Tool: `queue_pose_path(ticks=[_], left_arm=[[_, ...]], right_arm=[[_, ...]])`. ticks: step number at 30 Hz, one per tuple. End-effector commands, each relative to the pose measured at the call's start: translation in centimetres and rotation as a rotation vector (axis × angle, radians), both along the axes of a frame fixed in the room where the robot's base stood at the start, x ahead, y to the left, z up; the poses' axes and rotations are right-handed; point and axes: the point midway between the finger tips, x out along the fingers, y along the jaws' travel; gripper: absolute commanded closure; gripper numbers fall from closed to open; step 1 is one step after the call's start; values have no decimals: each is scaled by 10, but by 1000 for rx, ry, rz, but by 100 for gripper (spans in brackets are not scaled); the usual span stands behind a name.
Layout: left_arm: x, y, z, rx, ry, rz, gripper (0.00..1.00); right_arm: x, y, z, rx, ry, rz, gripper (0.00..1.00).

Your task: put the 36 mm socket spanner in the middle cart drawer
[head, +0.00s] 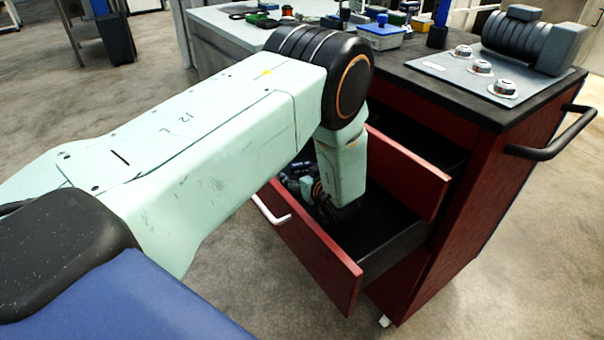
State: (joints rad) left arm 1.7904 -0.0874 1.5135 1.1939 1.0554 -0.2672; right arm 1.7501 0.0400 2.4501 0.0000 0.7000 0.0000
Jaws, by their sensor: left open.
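The red tool cart (530,165) stands at the right with two drawers pulled out. The lower open drawer (318,255), which looks like the middle one, is out further and has a dark interior. The upper drawer (408,172) is partly open above it. My left arm comes in from the left and bends down at the cart. My left gripper (303,188) is at the left part of the lower drawer, open, its fingers mostly hidden behind my own arm. I cannot make out the 36 mm socket spanner. My right gripper is not in view.
The black cart top (430,78) carries a grey panel (475,72) with several round metal pieces and a dark ribbed unit (530,40). A blue box (380,35) stands behind on the workbench. A black handle (560,140) juts from the cart's right side. Floor in front is clear.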

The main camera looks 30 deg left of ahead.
Motion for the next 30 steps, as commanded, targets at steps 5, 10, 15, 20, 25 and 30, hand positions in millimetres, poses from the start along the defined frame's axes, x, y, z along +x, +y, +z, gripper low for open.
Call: queue_pose_path(ticks=[5,10,15,20,25,30], left_arm=[[-1,-2,7,0,0,-1,19],[-11,-19,16,1,3,-4,19],[-24,-38,26,1,1,-4,19],[-35,-55,34,1,1,-4,19],[-48,-73,42,1,1,-4,19],[-56,-86,48,1,1,-3,19]], right_arm=[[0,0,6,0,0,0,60],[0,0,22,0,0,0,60],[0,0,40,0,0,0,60],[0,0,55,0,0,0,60],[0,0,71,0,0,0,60],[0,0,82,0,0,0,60]])
